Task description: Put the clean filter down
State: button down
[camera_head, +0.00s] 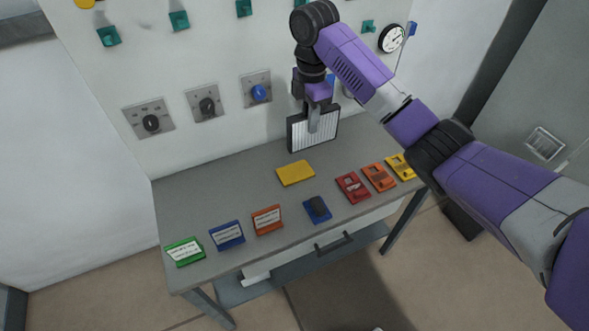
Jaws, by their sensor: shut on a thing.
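The clean filter (300,136) is a white pleated panel in a dark frame. It stands upright near the back of the grey table, close to the wall. My gripper (314,128) reaches down from above and is shut on the filter, with a finger across its front face. I cannot tell whether the filter's lower edge touches the table. A flat yellow pad (296,173) lies on the table just in front of the filter.
Green (185,251), blue (227,236) and orange (267,219) labelled blocks stand along the table's front left. A blue block with a dark knob (317,209) lies front centre. Red (352,187), orange (379,177) and yellow (401,166) devices lie right. The table's back left (205,180) is clear.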

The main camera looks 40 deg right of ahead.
jog(key=shift+w+f, duration=0.15)
jog(key=shift+w, duration=0.1)
jog(key=shift+f+b, duration=2.05)
jog(key=shift+f, duration=7.75)
jog(key=shift+f, duration=0.15)
jog(key=c, duration=1.3)
grip_release()
jog(key=shift+o, duration=0.2)
